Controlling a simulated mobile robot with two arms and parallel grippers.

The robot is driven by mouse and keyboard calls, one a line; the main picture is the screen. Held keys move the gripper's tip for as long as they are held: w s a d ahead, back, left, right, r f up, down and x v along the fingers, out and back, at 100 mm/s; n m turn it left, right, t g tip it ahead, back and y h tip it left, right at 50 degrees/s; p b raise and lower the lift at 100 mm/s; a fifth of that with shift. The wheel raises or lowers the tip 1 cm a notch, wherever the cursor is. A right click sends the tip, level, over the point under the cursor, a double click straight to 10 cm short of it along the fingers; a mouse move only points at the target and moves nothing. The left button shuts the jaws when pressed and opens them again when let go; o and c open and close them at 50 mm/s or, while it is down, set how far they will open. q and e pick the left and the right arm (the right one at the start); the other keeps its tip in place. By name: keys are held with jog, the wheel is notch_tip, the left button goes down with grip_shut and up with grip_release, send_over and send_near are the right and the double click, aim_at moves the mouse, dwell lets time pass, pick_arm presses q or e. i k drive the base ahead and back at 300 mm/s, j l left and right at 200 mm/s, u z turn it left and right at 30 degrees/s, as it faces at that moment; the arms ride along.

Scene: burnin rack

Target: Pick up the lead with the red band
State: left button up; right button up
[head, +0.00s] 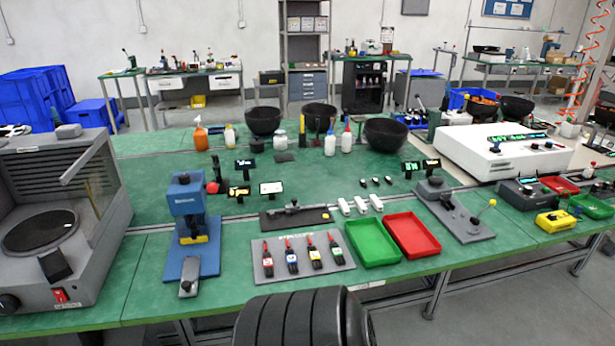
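Several black leads with red tops lie side by side on a grey board (345,266) at the front of the green bench. The leftmost lead (267,261) appears to carry the red band, though the marking is small. Beside it are a lead with a blue mark (291,258), one with a yellow mark (314,254) and one with a green mark (335,249). Neither of my grippers is in view, and nothing covers the leads.
A green tray (373,259) and a red tray (412,250) sit right of the board. A blue press (189,215) stands left of it, with a grey chamber (95,170) further left. Behind lies a dark fixture (297,216). A white instrument (500,150) stands back right.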

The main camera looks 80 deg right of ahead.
aim_at(267, 259)
jog(key=z, duration=2.65)
